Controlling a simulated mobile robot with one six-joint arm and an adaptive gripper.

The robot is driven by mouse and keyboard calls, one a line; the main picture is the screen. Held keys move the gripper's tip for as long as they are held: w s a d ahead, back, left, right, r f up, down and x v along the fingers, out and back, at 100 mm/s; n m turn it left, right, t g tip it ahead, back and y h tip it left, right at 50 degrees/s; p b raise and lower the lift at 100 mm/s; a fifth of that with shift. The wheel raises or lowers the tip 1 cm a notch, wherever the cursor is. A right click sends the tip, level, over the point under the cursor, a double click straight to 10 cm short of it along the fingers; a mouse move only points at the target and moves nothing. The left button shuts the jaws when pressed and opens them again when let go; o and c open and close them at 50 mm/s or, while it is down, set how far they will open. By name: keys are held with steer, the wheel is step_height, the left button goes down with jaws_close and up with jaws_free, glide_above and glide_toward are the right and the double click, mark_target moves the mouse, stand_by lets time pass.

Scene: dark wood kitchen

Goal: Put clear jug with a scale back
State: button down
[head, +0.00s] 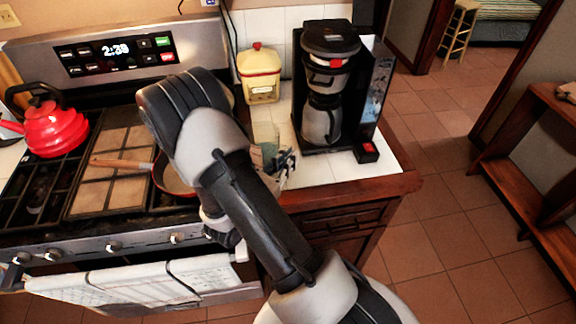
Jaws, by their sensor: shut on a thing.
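The clear jug (265,133) shows as a pale, greenish see-through shape on or just above the white tiled counter, left of the coffee maker. Its lower part is hidden behind my arm and gripper, and I cannot make out its scale. My gripper (277,163) is at the jug's near side, partly hidden by my own arm, and is shut on the jug. I cannot tell whether the jug's base touches the counter.
A black coffee maker (327,90) stands right of the jug. A yellow and red canister (259,73) stands behind it. A pan (176,176) and a red kettle (55,128) are on the stove. White counter (393,160) is clear near the right corner.

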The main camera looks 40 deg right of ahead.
steer(key=shift+f, duration=0.85)
steer(key=shift+f+b, duration=0.15)
steer(key=shift+b, duration=0.15)
steer(key=c, duration=1.7)
jaws_free()
